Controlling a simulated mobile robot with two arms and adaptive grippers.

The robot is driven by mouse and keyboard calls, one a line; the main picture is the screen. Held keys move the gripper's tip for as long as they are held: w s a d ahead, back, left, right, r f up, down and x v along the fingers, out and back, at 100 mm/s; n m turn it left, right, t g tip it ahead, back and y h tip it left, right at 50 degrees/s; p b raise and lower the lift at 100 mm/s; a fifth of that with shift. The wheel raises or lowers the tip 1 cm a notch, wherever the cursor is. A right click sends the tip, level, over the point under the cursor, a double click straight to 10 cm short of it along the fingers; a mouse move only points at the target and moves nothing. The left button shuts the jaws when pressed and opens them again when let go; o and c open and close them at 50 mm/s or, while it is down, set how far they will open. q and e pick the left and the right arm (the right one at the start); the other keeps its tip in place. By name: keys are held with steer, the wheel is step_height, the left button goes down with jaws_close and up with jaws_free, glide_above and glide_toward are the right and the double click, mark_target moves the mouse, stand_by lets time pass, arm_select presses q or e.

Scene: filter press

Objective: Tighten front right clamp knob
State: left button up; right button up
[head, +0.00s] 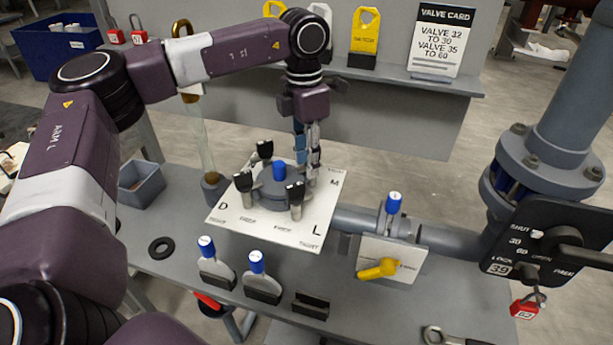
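The filter press (270,199) is a round grey housing on a white marked plate (225,215), with a blue cap (279,170) in its middle. Black clamp knobs stand around its rim: front right (295,193), front left (243,181) and back left (264,149). My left gripper (313,172) points down at the right rear side of the press, behind and right of the front right knob and apart from it. Its fingers are seen edge-on. Whether they hold anything there is hidden. My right gripper is out of view.
A pipe with a blue-topped valve (393,203) and yellow handle (378,269) lies right of the press. Two blue-capped bottles (213,272) (261,284) stand in front. A tall clear tube (201,135) rises behind left. A black ring (161,247) lies on the bench.

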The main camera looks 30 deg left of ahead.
mark_target(302, 182)
arm_select(q)
steer(key=shift+s+a+r, duration=0.1)
steer(key=shift+a+r, duration=0.05)
steer(key=shift+a, duration=0.4)
steer(key=shift+f, duration=0.25)
step_height(302, 182, down, 6)
steer(key=p, duration=0.2)
steer(key=shift+p, duration=0.35)
steer(key=shift+f, duration=0.5)
steer(key=shift+c, duration=0.5)
jaws_close()
